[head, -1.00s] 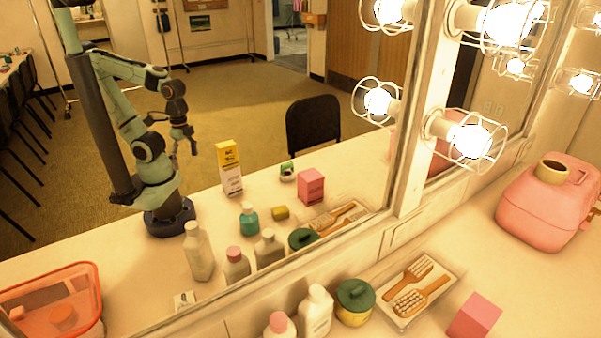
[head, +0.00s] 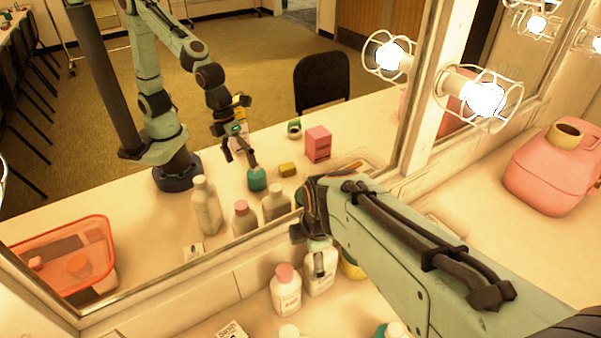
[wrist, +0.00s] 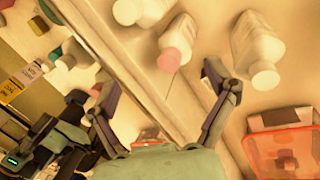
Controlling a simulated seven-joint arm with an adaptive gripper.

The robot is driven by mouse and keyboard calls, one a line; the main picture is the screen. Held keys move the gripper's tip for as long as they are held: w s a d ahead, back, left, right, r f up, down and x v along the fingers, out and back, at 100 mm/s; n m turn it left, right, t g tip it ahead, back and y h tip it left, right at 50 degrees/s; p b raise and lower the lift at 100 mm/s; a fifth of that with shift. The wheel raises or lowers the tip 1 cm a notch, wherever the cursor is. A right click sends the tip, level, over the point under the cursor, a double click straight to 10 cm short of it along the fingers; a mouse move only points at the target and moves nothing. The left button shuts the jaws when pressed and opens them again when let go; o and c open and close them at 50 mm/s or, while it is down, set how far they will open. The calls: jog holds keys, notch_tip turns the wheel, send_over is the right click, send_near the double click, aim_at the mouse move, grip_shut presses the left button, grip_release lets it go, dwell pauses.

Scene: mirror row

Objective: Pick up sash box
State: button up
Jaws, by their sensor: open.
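No label that I can read names a sash box. A tall yellow-and-white carton (head: 239,122) shows in the mirror in the head view, partly behind my reflected gripper, and it appears at the left in the wrist view (wrist: 22,80). A pink box (head: 318,144) shows only as a reflection in the head view; my arm covers where it stands. My gripper (wrist: 158,85) is open and empty, with its fingers spread either side of the mirror's lower frame. In the head view my gripper (head: 308,232) hangs by the mirror, above the white bottles.
Real white bottles stand under the arm, one pink-capped (head: 286,290), one beside it (head: 320,270). A small card (head: 231,331) lies in front. A pink case (head: 556,170) stands at right. An orange tub (wrist: 283,150) sits at right in the wrist view. The mirror frame (head: 190,262) is close.

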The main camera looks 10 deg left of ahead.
jog(key=s+a+f+n+g, duration=0.2)
jog(key=s+a+f+n, duration=0.2)
jog(key=a+f, duration=0.55)
jog(key=n+g+h, duration=0.1)
jog(key=n+h, duration=0.1)
send_over(231, 336)
notch_tip(231, 336, down, 5)
jog(key=shift+w+f, duration=0.1)
jog(key=shift+f, duration=3.25)
jog(key=c, duration=1.3)
